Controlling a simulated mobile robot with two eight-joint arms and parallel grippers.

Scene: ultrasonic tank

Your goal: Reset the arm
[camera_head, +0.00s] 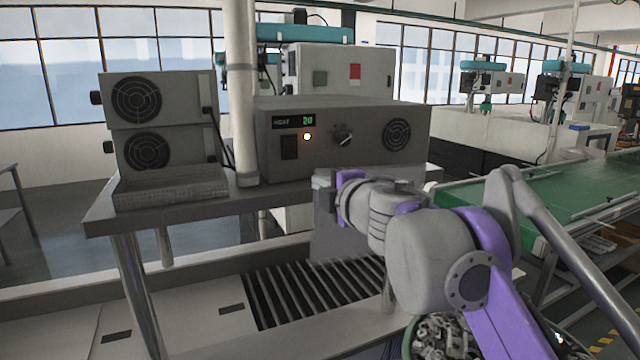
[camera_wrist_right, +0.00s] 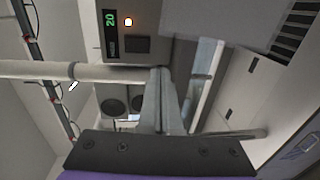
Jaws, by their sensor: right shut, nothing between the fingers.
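My right arm reaches in from the lower right in the head view. Its wrist and gripper (camera_head: 326,182) are in front of the lower edge of the grey control box (camera_head: 378,112), and the fingers are hard to make out there. In the right wrist view the right gripper (camera_wrist_right: 159,75) is shut and empty, its fingers together just below the box's edge. The box shows "HEAT 20" on a green display (camera_head: 294,122), with a lit orange lamp (camera_head: 307,137), a dark switch (camera_head: 289,147) and a knob (camera_head: 342,135). My left gripper is not in view.
Two stacked fan units (camera_head: 137,120) stand on the metal table (camera_head: 100,215) at the left. A vertical pole (camera_head: 243,90) stands beside the box. A slatted grate (camera_head: 320,295) lies below. A green conveyor (camera_head: 560,190) is at the right, and a bin of metal parts (camera_head: 450,338) is under my arm.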

